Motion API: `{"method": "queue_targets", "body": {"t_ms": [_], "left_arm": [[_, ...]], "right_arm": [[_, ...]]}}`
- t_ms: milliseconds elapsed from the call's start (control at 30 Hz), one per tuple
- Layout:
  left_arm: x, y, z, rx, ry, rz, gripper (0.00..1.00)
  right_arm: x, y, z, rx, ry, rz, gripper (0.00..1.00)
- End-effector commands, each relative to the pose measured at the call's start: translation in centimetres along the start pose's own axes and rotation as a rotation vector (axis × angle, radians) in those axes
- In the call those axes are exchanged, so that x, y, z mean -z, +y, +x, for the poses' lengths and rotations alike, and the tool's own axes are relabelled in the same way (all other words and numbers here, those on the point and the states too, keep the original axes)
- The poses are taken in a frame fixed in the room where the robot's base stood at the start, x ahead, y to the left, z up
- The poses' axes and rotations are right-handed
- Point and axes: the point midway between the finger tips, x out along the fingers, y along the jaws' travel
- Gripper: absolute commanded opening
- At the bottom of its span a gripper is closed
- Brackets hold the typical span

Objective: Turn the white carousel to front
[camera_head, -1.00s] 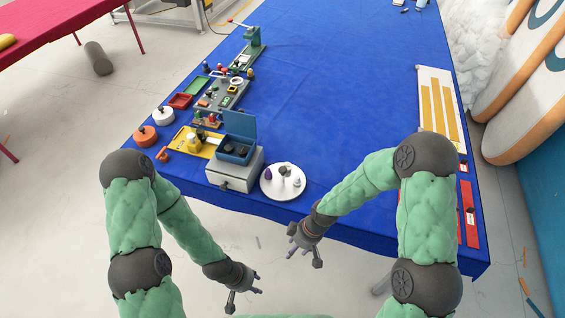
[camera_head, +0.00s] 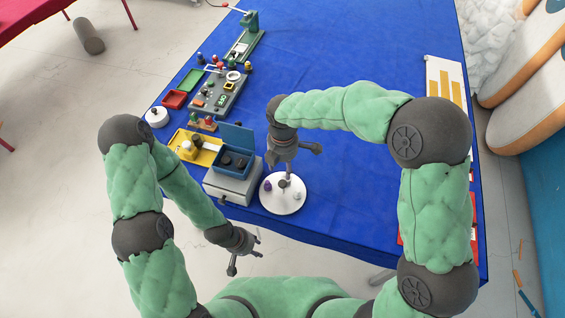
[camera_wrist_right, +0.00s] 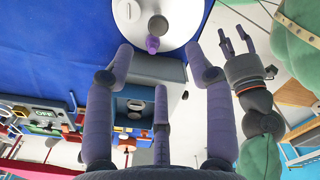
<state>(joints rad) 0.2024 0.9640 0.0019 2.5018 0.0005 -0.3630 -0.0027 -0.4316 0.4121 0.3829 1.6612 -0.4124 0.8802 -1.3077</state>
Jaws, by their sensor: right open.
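The white carousel (camera_head: 284,204) is a round white disc near the table's front edge. It bears a purple piece (camera_head: 267,186) at its left and a grey knob (camera_head: 283,184) near its middle. My right gripper (camera_head: 289,168) is open and points down over the disc's back part, hiding some of it. In the right wrist view the carousel (camera_wrist_right: 185,28) lies beyond the spread fingers of the right gripper (camera_wrist_right: 160,58), with the purple piece (camera_wrist_right: 152,44) towards them. Nothing is between the fingers. My left gripper (camera_head: 252,250) is open and empty, low in front of the table.
A grey box (camera_head: 231,187) with an open blue box (camera_head: 232,160) on top stands close left of the carousel. A yellow tray (camera_head: 190,147), red tray (camera_head: 174,99) and grey panel (camera_head: 217,95) lie farther back. The blue tabletop (camera_head: 345,190) right of the carousel is clear.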

Motion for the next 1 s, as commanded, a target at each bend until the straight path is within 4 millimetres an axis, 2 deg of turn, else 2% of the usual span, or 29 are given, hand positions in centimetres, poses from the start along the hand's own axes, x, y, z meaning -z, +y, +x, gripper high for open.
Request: {"method": "queue_targets", "body": {"t_ms": [100, 233, 700, 833, 1000], "left_arm": [[-0.1, 0.0, 0.0, 0.0, -0.003, 0.0, 0.4], [-0.2, 0.0, 0.1, 0.0, -0.003, 0.0, 0.4], [-0.1, -0.3, 0.7, 0.0, -0.002, 0.0, 0.4], [-0.1, -0.3, 0.8, 0.0, -0.002, 0.0, 0.4], [-0.1, -0.3, 0.8, 0.0, -0.002, 0.0, 0.4]], "right_arm": [[0.0, 0.0, 0.0, 0.002, -0.004, -0.009, 0.54], [0.0, -0.1, 1.2, 0.004, -0.003, -0.009, 0.54], [0.0, 0.0, 8.9, 0.002, -0.003, -0.007, 0.54], [0.0, 0.0, 10.1, 0.002, -0.003, -0.007, 0.54], [0.0, 0.0, 10.6, 0.0, -0.003, -0.007, 0.54]]}}
